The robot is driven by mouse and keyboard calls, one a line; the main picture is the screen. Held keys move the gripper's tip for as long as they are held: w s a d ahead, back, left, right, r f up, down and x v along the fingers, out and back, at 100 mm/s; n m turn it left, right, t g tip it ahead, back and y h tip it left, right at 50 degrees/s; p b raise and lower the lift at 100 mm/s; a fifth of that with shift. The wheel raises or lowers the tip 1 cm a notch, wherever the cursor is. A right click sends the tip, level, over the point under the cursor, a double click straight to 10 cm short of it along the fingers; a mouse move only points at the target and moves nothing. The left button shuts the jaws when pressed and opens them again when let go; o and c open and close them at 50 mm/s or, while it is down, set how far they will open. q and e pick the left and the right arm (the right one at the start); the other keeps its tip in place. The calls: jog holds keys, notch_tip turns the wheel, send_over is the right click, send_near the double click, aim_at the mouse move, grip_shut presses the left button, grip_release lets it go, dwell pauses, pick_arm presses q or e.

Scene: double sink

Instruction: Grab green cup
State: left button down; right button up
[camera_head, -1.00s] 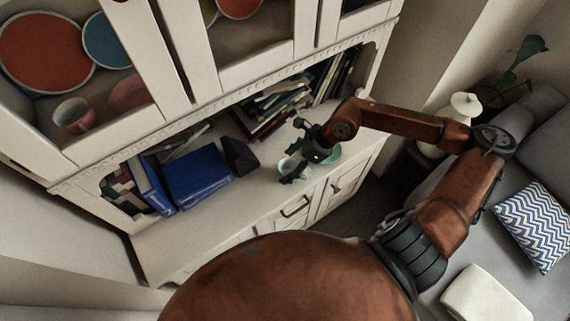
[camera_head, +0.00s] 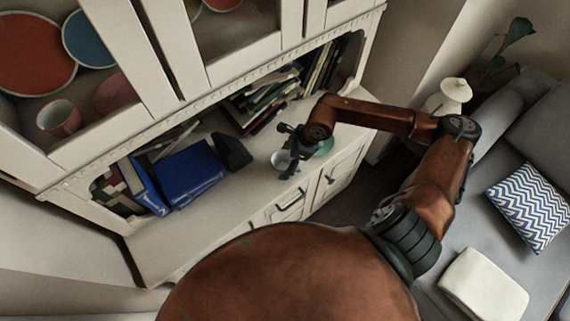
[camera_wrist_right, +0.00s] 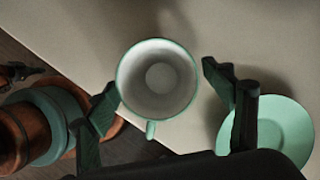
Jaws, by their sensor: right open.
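The green cup (camera_wrist_right: 158,82) shows in the right wrist view as a white inside with a thin green rim and a green handle. It stands upright on the cabinet counter. My right gripper (camera_wrist_right: 160,95) is open, with one dark finger to the left of the cup and one to the right. The right finger is clearly apart from the cup; the left is close to its side. In the head view the cup (camera_head: 281,160) is partly hidden by my right gripper (camera_head: 287,165). My left gripper is not in view.
A green saucer (camera_wrist_right: 272,130) lies to the right of the cup and partly behind a finger. Blue binders (camera_head: 188,178), a dark object (camera_head: 232,151) and books (camera_head: 265,105) stand on the counter. The counter edge is near the cup.

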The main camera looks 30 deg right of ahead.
jog(key=c, duration=1.3)
jog(key=shift+r, duration=0.2)
